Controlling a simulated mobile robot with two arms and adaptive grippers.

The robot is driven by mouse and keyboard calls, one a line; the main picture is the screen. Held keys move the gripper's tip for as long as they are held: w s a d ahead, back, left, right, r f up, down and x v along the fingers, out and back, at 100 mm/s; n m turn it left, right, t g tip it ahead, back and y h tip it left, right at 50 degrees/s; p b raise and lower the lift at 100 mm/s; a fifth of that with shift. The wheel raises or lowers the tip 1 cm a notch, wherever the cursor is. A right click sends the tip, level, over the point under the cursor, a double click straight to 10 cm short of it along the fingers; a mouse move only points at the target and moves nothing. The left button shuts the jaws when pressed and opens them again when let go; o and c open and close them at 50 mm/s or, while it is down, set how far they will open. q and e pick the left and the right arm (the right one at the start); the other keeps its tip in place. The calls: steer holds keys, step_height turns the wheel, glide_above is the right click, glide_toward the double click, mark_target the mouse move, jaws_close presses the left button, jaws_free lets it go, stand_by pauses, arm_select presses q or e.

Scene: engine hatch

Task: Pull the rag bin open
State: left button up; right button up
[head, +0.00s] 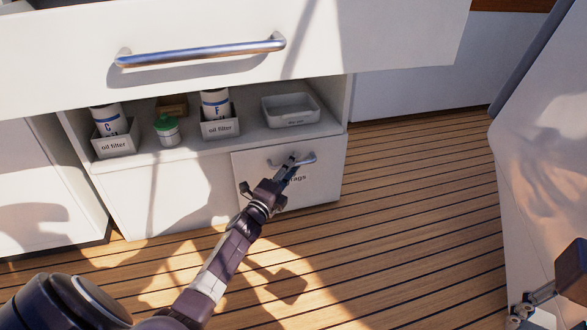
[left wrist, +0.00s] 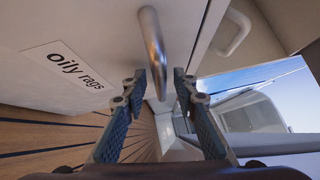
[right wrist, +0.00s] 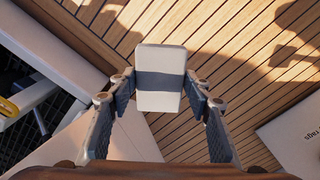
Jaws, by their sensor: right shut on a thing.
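The rag bin (head: 322,184) is a white front low at the right of the cabinet, with a metal bar handle (head: 308,158). No inside of it shows. In the left wrist view its label (left wrist: 68,75) reads "oily rags", and the handle (left wrist: 152,45) runs down between the fingers. My left gripper (head: 293,162) is at the handle, its fingers apart on either side of the bar, with gaps showing. My right gripper (right wrist: 160,85) is shut on a white block with a grey band (right wrist: 160,60), held above the wooden floor.
Above the bin, a shelf holds oil filter boxes (head: 220,130), a green-lidded jar (head: 166,130) and a white tray (head: 290,110). A large white drawer front with a long handle (head: 200,50) overhangs it. A white panel (head: 550,130) stands at right. Floor (head: 420,180) before the bin is clear.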

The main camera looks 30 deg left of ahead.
arm_select(q)
steer(key=shift+c, duration=0.3)
jaws_close()
